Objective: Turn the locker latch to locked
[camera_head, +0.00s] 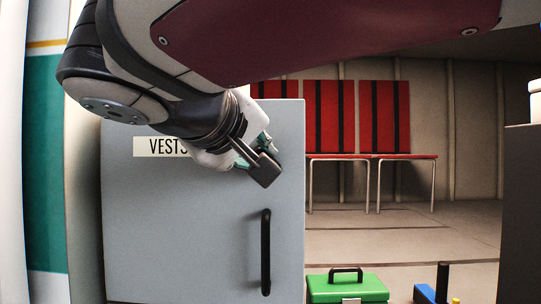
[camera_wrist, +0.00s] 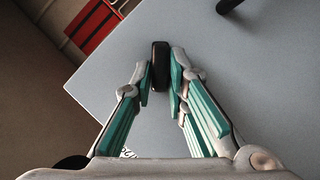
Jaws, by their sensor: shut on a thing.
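The locker (camera_head: 190,235) is a grey-blue cabinet with a "VESTS" label (camera_head: 155,147) on its front. Its latch (camera_head: 264,170) is a dark piece high near the right edge of the door, above the handle. My gripper (camera_head: 258,152) reaches the latch from above left and partly covers it. In the wrist view, the teal-padded fingers of my gripper (camera_wrist: 161,80) are shut around the dark latch (camera_wrist: 161,60), one on each side. The latch looks tilted in the head view, but its exact turn angle is hard to tell behind the fingers.
A black vertical handle (camera_head: 266,252) sits below the latch. A green case (camera_head: 346,289) stands at the locker's lower right, with blue pieces (camera_head: 430,293) beside it. Red seats (camera_head: 330,118) line the back wall. The floor (camera_head: 410,235) between is open.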

